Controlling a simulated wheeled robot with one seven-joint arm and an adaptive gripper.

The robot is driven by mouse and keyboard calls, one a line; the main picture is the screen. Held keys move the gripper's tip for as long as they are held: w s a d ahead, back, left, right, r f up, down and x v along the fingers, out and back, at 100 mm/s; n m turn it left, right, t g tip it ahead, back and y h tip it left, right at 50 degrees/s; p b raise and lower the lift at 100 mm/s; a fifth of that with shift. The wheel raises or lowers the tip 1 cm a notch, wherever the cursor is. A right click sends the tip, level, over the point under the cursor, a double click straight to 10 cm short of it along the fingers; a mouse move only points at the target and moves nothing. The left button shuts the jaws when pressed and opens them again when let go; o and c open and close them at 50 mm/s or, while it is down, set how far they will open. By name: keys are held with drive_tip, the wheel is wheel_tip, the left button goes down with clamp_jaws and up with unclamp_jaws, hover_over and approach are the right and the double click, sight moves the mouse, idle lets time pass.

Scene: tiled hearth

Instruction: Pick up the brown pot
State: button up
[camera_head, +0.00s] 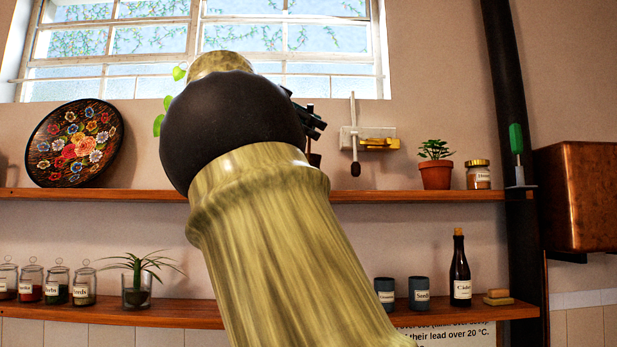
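An orange-brown pot (436,175) with a small green plant stands upright on the right part of the upper shelf. Trailing green leaves (158,124) show left of my arm, but whatever holds them is hidden. My gripper (308,121) is mostly hidden behind my arm; only dark parts show at the right of the arm's black joint, left of the orange-brown pot and apart from it. A small brown piece (314,158) shows just below these dark parts, mostly covered; I cannot tell what it is or whether my gripper touches it. The finger opening is not visible.
The upper shelf (380,196) also bears a flowered plate (75,143) and a gold-lidded jar (478,175). A wall fixture (368,135) is above it. A black pipe (511,90) and copper box (580,197) stand right. The lower shelf (180,315) carries jars and a bottle (459,270).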

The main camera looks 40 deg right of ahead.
clamp_jaws()
drive_tip(key=shift+w+r, duration=0.1)
drive_tip(key=shift+r, duration=0.05)
